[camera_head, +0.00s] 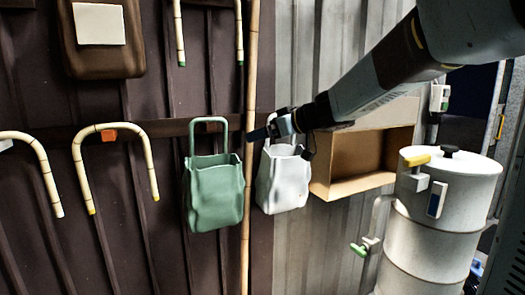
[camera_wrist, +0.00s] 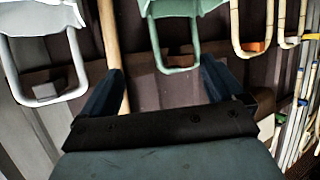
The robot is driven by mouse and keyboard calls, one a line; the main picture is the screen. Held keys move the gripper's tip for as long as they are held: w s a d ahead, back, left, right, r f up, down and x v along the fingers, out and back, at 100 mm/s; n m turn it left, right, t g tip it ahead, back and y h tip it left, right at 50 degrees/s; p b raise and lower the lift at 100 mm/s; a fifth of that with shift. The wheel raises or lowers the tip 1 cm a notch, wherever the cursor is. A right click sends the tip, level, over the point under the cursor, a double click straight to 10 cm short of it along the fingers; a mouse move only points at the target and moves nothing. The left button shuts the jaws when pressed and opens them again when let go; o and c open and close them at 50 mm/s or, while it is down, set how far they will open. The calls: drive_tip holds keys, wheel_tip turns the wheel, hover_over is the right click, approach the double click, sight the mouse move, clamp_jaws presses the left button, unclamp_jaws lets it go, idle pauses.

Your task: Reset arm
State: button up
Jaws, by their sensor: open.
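My gripper (camera_head: 258,133) is at the end of my arm, which reaches in from the upper right in the head view. In the wrist view my gripper (camera_wrist: 165,85) has its two dark fingers wide apart, with nothing held between them. A straight upright rattan pole (camera_head: 250,60) stands by the fingertips. In the wrist view the pole (camera_wrist: 111,35) passes behind or beside the left finger; I cannot tell if they touch. A green bag (camera_head: 215,195) hangs left of the pole, and a white bag (camera_head: 283,185) hangs right of it, partly behind my gripper.
Bent rattan canes (camera_head: 86,165) hang on the dark wall at left. A brown case (camera_head: 105,62) hangs above them. An open cardboard-coloured box (camera_head: 350,188) is on the wall under my arm. A white tank (camera_head: 440,240) with a yellow handle stands at right.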

drive_tip(key=s+d+r+m+t+h, duration=0.1)
drive_tip(key=d+r+m+t+h, duration=0.15)
drive_tip(key=d, duration=0.35)
drive_tip(key=s+d+r+m+t+h, duration=0.1)
drive_tip(key=d+r+m+t+h, duration=0.15)
drive_tip(key=d+t+h, duration=0.2)
drive_tip(key=s+d+f+m+g+h, duration=0.1)
drive_tip(key=s+d+f+m+h, duration=0.15)
drive_tip(key=d, duration=0.25)
drive_tip(key=s+d+f+m+g+h, duration=0.1)
drive_tip(key=s+d+m+h, duration=0.1)
drive_tip(key=s+d, duration=0.25)
drive_tip(key=s+d+f+g, duration=0.1)
drive_tip(key=s+f+g, duration=0.3)
drive_tip(key=s, duration=0.6)
drive_tip(key=s+d+f+m+g, duration=0.1)
drive_tip(key=s+f+g, duration=0.2)
drive_tip(key=s+f, duration=0.5)
drive_tip(key=s, duration=0.2)
drive_tip(key=shift+s+f+g+y, duration=0.35)
drive_tip(key=shift+g, duration=0.05)
